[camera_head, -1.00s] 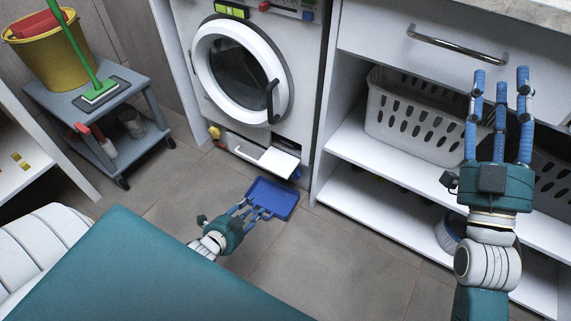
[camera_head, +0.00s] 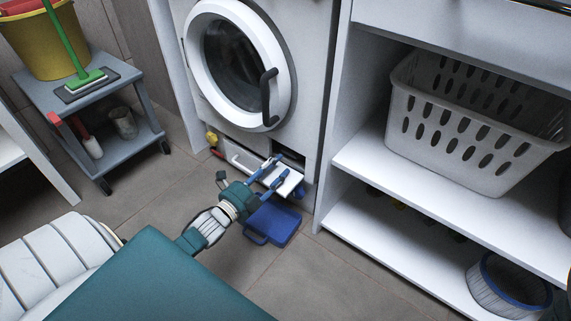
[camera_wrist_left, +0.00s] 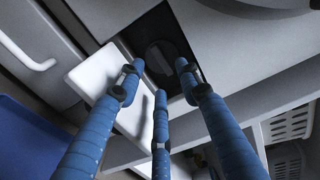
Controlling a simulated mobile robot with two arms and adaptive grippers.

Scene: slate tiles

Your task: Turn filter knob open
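The filter knob (camera_wrist_left: 161,58) shows in the left wrist view as a dark round knob with a raised bar, inside a dark square recess. In the head view the recess (camera_head: 293,154) is at the washing machine's lower right, and the knob cannot be made out there. The white filter flap (camera_head: 287,181) hangs open below it and also shows in the left wrist view (camera_wrist_left: 92,75). My left gripper (camera_head: 279,171) is at the flap, in front of the recess. Its blue fingers (camera_wrist_left: 158,82) are spread around the line to the knob, apart from it and empty. My right gripper is out of view.
A blue tray (camera_head: 272,222) lies on the floor below the flap. The washer's round door (camera_head: 240,62) is shut above. A shelf unit (camera_head: 400,175) with a white basket (camera_head: 470,125) stands at right, and a grey cart (camera_head: 85,97) at left.

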